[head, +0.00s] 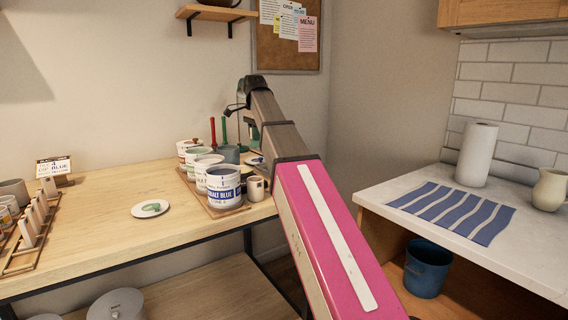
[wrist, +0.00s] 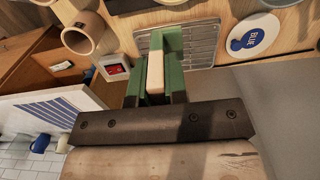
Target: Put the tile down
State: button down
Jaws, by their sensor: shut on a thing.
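My gripper (wrist: 158,75) has green fingers and is shut on a small pale cream tile (wrist: 155,72), which shows edge-on in the wrist view. The held tile appears over a grey ribbed tray or rack (wrist: 203,47) on the wooden table. I cannot tell whether the tile touches it. In the head view my arm reaches to the table's far right end, and the tile cannot be made out there. A white round dish marked BLUE (wrist: 254,35) lies to the right of the grey tray in the wrist view.
Glaze pots, one a blue-labelled pot (head: 223,186), crowd a wooden tray beside a mug (head: 256,188). A white dish with a green mark (head: 150,208) and a wooden rack (head: 30,235) of upright pieces stand left. The front middle of the table (head: 110,245) is clear.

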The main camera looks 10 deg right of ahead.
jog(key=w+d+f, duration=0.1)
jog(key=d+f, duration=0.1)
jog(key=d, duration=0.1)
jog(key=w+d+f, duration=0.2)
jog(key=d, duration=0.1)
jog(key=w+d+f, duration=0.2)
jog(key=d, duration=0.1)
jog(key=shift+f, duration=2.15)
jog(key=shift+f, duration=0.15)
jog(key=c, duration=1.1)
grip_release()
jog(key=shift+c, duration=0.2)
notch_tip(320, 180, up, 12)
